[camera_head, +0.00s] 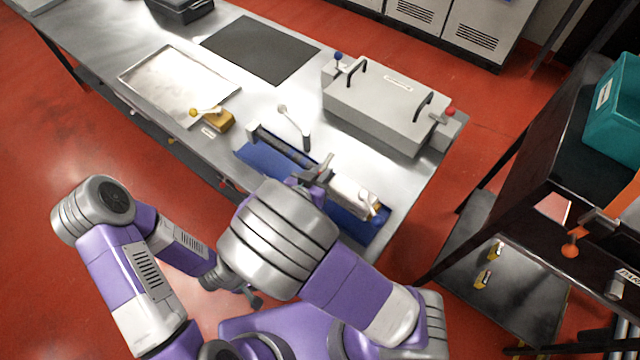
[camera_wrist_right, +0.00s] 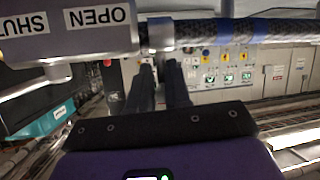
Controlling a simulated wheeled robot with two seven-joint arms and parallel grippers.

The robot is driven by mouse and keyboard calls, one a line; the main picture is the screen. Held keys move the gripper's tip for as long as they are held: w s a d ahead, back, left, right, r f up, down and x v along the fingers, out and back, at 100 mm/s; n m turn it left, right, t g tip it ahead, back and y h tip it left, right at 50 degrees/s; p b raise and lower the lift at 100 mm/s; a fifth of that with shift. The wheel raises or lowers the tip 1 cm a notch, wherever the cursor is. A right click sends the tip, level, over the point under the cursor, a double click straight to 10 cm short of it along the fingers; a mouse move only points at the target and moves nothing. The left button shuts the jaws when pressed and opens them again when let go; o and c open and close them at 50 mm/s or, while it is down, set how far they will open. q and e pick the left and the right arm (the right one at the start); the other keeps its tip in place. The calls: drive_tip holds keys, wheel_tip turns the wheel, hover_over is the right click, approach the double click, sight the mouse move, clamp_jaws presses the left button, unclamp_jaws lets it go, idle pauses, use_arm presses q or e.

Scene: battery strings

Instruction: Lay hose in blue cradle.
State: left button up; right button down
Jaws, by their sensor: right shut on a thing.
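The blue cradle (camera_head: 252,157) is a long blue tray on the metal bench. A dark braided hose (camera_head: 285,147) runs lengthwise over it; I cannot tell if it rests on the cradle floor. In the wrist view the hose (camera_wrist_right: 210,32) has blue bands and meets a pale block (camera_wrist_right: 60,35) lettered OPEN and SHUT. My right gripper (camera_head: 318,176) is over the middle of the cradle, its fingers (camera_wrist_right: 162,75) shut on the hose near the grey collar. My right wrist hides part of the cradle. My left gripper (camera_head: 252,298) is low, off the bench; its jaws are unclear.
A grey lidded box (camera_head: 375,108) with black handles stands behind the cradle. A grey lever (camera_head: 297,125) and a yellow block (camera_head: 218,120) are near its left end. A metal tray (camera_head: 165,80) and dark mat (camera_head: 262,48) lie farther left. A dark shelf rack (camera_head: 530,180) stands at right.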

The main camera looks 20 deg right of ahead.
drive_tip(key=shift+f+b, duration=0.85)
drive_tip(key=shift+f, duration=1.1)
drive_tip(key=c, duration=1.5)
unclamp_jaws()
drive_tip(key=shift+f, duration=0.1)
drive_tip(key=o, duration=0.4)
drive_tip(key=shift+p+v, duration=1.95)
drive_tip(key=shift+v, duration=4.15)
drive_tip(key=shift+d, duration=0.15)
